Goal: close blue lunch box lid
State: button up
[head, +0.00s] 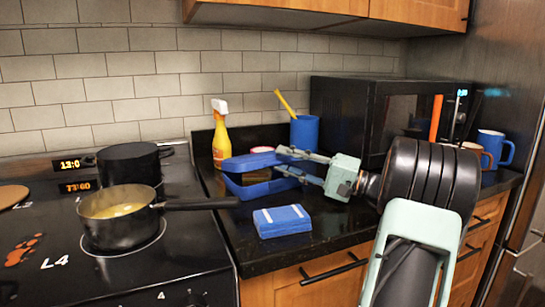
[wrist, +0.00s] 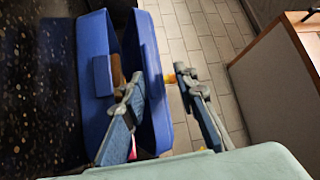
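The blue lunch box (head: 262,188) stands on the black counter, with its lid (head: 248,162) raised partway above the base. My gripper (head: 281,160) is at the box's right side with its fingers spread, one above the lid's level and one below. In the wrist view, the base (wrist: 93,75) is at left and the lid (wrist: 156,95) at right, with a gap between them. My gripper (wrist: 161,76) there has one finger in that gap and the other beyond the lid. Contact with the lid cannot be told. A blue piece and a brown item show inside the box.
A blue box with white marks (head: 282,221) lies in front. A yellow spray bottle (head: 220,135) and blue cup (head: 305,133) stand behind, the microwave (head: 345,115) at right. A pot (head: 120,225) on the stove points its handle toward the lunch box.

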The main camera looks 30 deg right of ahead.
jog(key=shift+v, duration=1.05)
jog(key=shift+d+f, duration=0.1)
